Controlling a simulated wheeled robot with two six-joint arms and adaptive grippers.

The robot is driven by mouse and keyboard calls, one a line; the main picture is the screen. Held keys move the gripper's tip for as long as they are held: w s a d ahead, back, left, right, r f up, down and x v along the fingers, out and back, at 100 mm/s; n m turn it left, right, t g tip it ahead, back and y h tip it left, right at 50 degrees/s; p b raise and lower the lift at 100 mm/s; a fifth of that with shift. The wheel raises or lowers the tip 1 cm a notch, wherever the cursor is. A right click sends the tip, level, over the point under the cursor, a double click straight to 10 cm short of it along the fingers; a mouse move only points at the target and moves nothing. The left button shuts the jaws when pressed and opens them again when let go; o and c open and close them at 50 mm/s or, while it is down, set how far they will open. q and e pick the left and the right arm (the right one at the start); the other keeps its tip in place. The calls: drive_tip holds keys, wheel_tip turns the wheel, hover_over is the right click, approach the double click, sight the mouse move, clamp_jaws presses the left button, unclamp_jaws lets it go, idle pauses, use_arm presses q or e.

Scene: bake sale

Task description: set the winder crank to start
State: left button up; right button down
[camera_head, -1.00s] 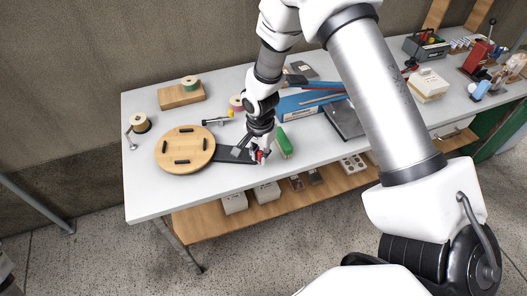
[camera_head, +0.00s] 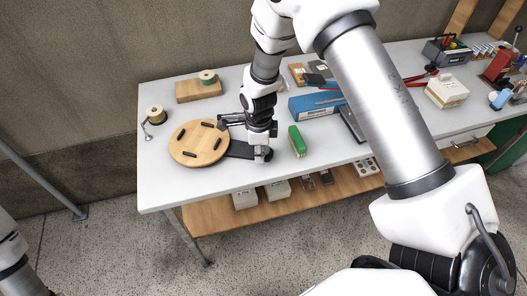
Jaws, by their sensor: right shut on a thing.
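The winder is a round wooden disc (camera_head: 198,144) with several dark pegs, joined to a black base (camera_head: 240,149) on the table's left part. My right gripper (camera_head: 261,154) reaches down from above at the right end of that base. It is shut on the winder crank, which the gripper and wrist almost wholly hide. The crank's exact angle and any start mark cannot be made out. My left gripper is outside the picture.
A green-topped brush (camera_head: 297,141) lies close right of my right gripper. A blue box (camera_head: 314,106) is behind it. A spool on a stand (camera_head: 155,115) and a wooden block with a spool (camera_head: 199,89) stand left. The table's front left is clear.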

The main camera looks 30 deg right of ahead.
drive_tip(key=m, duration=0.1)
drive_tip(key=w+m, duration=0.1)
drive_tip(key=m, duration=0.1)
drive_tip(key=w+m, duration=0.1)
drive_tip(key=m, duration=0.1)
drive_tip(key=shift+a+p, duration=0.3)
drive_tip(key=shift+a, duration=0.05)
drive_tip(key=shift+m, duration=0.3)
drive_tip(key=c, duration=1.1)
unclamp_jaws()
wheel_tip(320, 180, up, 12)
drive_tip(key=shift+s+f, duration=0.1)
